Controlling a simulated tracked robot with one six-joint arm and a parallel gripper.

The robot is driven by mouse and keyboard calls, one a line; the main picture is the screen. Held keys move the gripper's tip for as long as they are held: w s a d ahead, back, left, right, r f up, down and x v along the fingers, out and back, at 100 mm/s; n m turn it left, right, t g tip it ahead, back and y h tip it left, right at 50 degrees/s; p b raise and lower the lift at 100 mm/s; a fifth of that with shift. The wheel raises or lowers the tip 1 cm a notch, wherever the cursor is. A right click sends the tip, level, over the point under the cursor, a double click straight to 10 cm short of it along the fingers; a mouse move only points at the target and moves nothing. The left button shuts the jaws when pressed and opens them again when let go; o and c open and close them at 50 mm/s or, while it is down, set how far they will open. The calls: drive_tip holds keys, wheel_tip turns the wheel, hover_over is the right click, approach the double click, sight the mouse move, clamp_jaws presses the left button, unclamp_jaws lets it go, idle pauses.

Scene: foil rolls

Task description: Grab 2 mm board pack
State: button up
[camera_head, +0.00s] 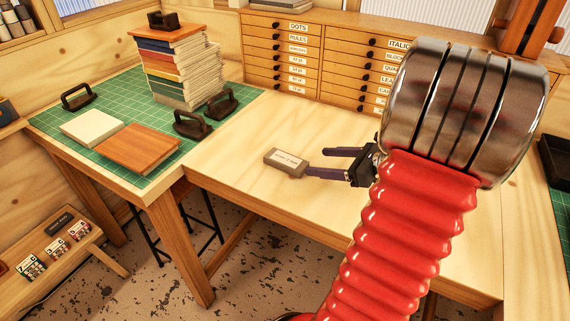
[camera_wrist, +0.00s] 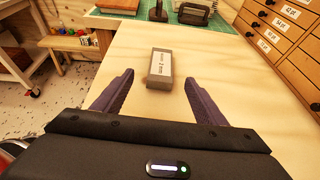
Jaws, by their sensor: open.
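The 2 mm board pack (camera_head: 286,161) is a small grey-brown block with a white label, lying on the pale wooden table. In the wrist view the pack (camera_wrist: 160,68) lies ahead of my gripper, roughly centred, and its label appears to read "2 mm". My gripper (camera_head: 318,162) is open, with two dark purple fingers pointing at the pack. In the wrist view its fingers (camera_wrist: 160,76) stand apart on either side, with the pack near the tips and slightly beyond them. In the head view the lower finger's tip is close to the pack; whether it touches I cannot tell.
A green cutting mat (camera_head: 55,118) at the left holds a book stack (camera_head: 178,70), a brown board (camera_head: 138,150), a pale block (camera_head: 92,127) and black-handled weights (camera_head: 192,125). Labelled drawers (camera_head: 280,60) stand behind the table. The wood around the pack is clear.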

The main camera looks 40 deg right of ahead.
approach(286, 159)
drive_tip(key=x, duration=0.4)
drive_tip(key=shift+a, duration=0.25)
drive_tip(key=shift+w+f, duration=0.1)
drive_tip(key=shift+w, duration=0.15)
drive_tip(key=shift+w+a+f, duration=0.1)
drive_tip(key=shift+d+x, duration=0.2)
drive_tip(key=shift+x, duration=2.25)
drive_tip(key=shift+f, duration=0.1)
drive_tip(key=shift+c, duration=0.6)
drive_tip(key=c, duration=1.1)
wheel_tip(286, 159, up, 10)
drive_tip(key=shift+r, duration=0.1)
